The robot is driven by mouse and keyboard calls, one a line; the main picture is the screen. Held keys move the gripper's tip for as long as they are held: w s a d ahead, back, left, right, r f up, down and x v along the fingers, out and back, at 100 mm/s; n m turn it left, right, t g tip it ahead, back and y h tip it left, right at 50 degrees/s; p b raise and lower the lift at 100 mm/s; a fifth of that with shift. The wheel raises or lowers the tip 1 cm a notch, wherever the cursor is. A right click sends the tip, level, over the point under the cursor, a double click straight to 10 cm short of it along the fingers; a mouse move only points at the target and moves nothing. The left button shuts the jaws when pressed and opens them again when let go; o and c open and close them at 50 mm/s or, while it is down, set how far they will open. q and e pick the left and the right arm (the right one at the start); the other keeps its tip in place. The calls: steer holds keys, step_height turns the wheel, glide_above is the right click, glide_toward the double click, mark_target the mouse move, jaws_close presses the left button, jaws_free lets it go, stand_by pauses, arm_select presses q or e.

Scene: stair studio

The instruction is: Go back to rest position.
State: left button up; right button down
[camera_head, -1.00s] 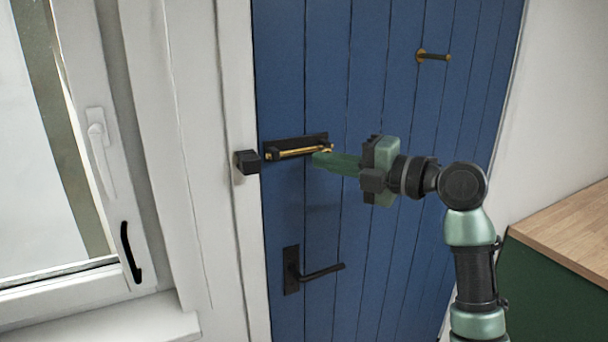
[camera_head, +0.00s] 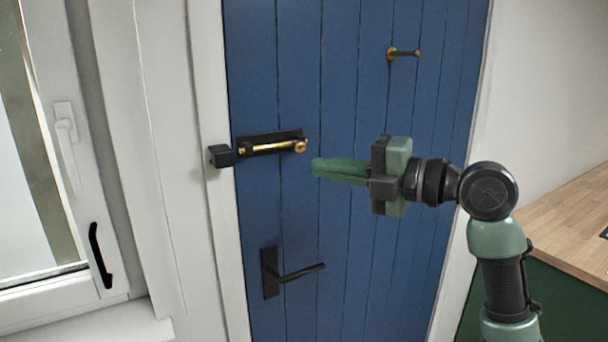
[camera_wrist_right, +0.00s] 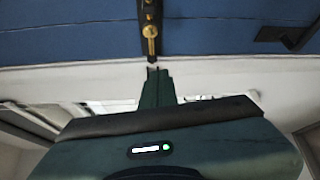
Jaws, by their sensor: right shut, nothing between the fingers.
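My right gripper (camera_head: 318,168) is shut and empty, its green fingers together in front of the blue door (camera_head: 345,80). Its fingertips are a little to the right of and below the brass knob of the slide bolt (camera_head: 272,148), apart from it. In the right wrist view the shut fingertips (camera_wrist_right: 154,72) point towards the bolt (camera_wrist_right: 150,30). The brass bolt lies on a black plate, with a black keeper block (camera_head: 221,156) on the white frame to its left. My left gripper is in neither view.
A black door handle (camera_head: 298,273) sits below the bolt. A brass and black peg (camera_head: 404,53) sticks out higher on the door. A white window (camera_head: 70,150) is at the left. A wooden counter (camera_head: 570,225) stands at the right, behind my right arm.

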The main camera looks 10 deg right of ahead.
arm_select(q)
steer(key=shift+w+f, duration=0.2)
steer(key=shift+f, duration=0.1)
arm_select(e)
steer(key=shift+s+d+r, duration=0.2)
steer(key=shift+s+d, duration=0.3)
steer(key=shift+s, duration=0.25)
